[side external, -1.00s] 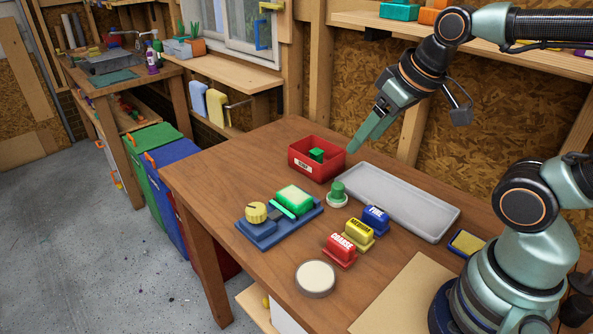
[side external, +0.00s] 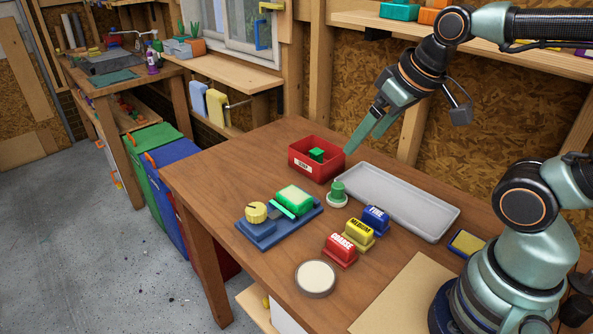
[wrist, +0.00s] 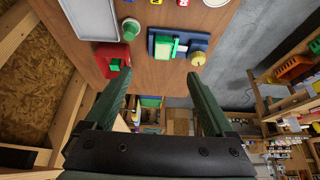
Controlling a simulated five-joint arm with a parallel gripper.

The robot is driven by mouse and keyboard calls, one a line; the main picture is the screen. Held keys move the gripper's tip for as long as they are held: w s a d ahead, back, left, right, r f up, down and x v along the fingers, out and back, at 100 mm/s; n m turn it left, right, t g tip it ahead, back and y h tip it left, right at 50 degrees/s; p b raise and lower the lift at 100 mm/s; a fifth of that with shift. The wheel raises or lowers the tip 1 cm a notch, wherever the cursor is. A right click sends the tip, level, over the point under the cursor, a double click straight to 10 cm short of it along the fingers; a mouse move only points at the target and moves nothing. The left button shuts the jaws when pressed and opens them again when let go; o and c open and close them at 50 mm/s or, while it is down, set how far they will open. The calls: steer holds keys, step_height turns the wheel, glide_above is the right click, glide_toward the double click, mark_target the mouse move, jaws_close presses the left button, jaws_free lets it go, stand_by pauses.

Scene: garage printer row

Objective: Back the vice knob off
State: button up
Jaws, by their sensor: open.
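The blue vice (side external: 262,231) sits near the table's left edge, with its round yellow knob (side external: 256,212) at the left end. A green block (side external: 295,197) sits in the vice. In the wrist view the vice (wrist: 152,40) is beyond the fingertips, with the knob (wrist: 198,58) at its right end and the green block (wrist: 163,47) in it. My gripper (side external: 362,142) is in the air near the red box, well apart from the knob. In the wrist view my gripper (wrist: 155,77) is open and empty.
A red box (side external: 318,172) holds a green piece. A grey tray (side external: 420,212), a green-handled piece (side external: 338,192), red (side external: 340,250), yellow (side external: 359,235) and blue (side external: 376,219) labelled blocks and a round pale-topped disc (side external: 316,277) stand on the table. Bare wood lies left of the box.

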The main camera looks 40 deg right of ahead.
steer(key=w+a+r+m+g, duration=0.1)
steer(key=w+a+m, duration=0.1)
steer(key=w+m, duration=0.25)
steer(key=m+g, duration=0.5)
steer(key=m, duration=0.6)
glide_above(255, 209)
step_height(255, 209, down, 9)
step_height(255, 209, down, 12)
steer(key=shift+r, duration=0.15)
